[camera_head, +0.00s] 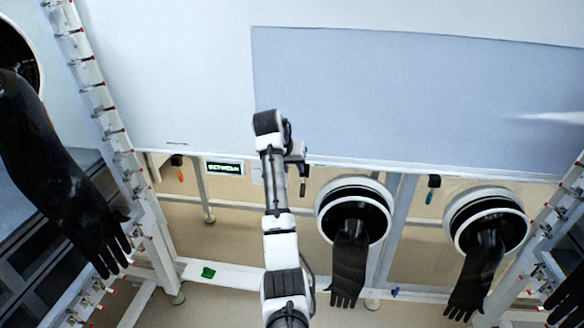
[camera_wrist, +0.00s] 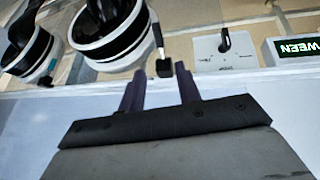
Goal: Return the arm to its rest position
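My arm rises up the middle of the head view, bent at the top, with my gripper (camera_head: 296,155) in front of the lower edge of the glovebox panel. In the wrist view, my gripper (camera_wrist: 158,82) shows two dark fingers standing apart with a gap between them. A small dark block with a thin rod (camera_wrist: 163,67) shows in line with the gap, beyond the fingertips. It looks apart from the fingers, and I see nothing held. The gripper's tips are hard to make out in the head view.
Two round glove ports (camera_head: 355,188) (camera_head: 488,192) with hanging black gloves are right of my arm. A lit sign (camera_head: 225,168) and an orange-handled tool (camera_head: 179,168) are left. A large black glove (camera_head: 60,175) hangs far left. A green item (camera_head: 208,272) lies on the lower beam.

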